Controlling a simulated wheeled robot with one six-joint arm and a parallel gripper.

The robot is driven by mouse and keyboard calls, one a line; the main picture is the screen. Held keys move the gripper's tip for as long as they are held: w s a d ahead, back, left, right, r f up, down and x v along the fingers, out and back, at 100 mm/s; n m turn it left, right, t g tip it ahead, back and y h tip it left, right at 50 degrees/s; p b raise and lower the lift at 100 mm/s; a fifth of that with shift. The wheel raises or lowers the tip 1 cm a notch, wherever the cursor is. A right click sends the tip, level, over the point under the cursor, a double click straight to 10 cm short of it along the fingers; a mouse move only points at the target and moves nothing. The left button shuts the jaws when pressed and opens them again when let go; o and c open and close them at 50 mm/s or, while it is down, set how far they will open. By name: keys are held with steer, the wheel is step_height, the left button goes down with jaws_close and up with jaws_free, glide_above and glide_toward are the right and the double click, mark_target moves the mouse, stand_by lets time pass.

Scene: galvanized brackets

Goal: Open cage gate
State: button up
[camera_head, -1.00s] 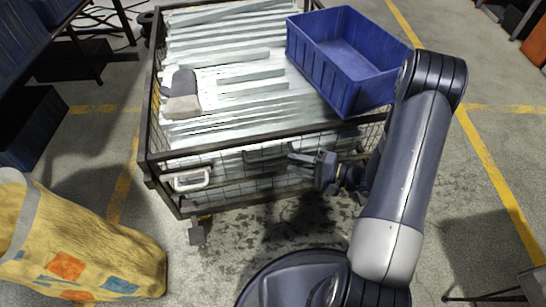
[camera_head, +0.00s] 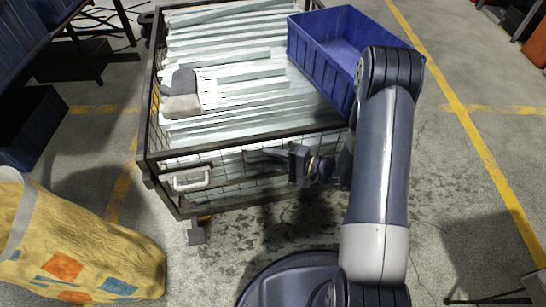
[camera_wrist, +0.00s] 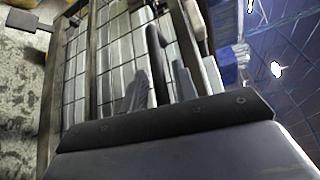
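The wire cage (camera_head: 147,130) has a dark frame and is loaded with galvanized bars. Its mesh front gate (camera_head: 225,172) faces me and stands closed. A white handle (camera_head: 191,180) is at the gate's left. A dark handle (camera_wrist: 155,45) shows in front of the mesh in the wrist view. My gripper (camera_head: 270,154) is at the upper middle of the gate, pointing left. In the wrist view its two grey fingers (camera_wrist: 161,86) are apart, with the dark handle appearing between them. I cannot tell whether they touch it.
A blue crate (camera_head: 335,55) sits on the bars at the cage's right. Grey and beige cloths (camera_head: 182,105) lie on the bars. A dark shelf (camera_head: 75,40) is at the upper left. Floor at the right is mostly clear.

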jaws_close()
steer(key=shift+f, duration=0.1)
stand_by(0.3)
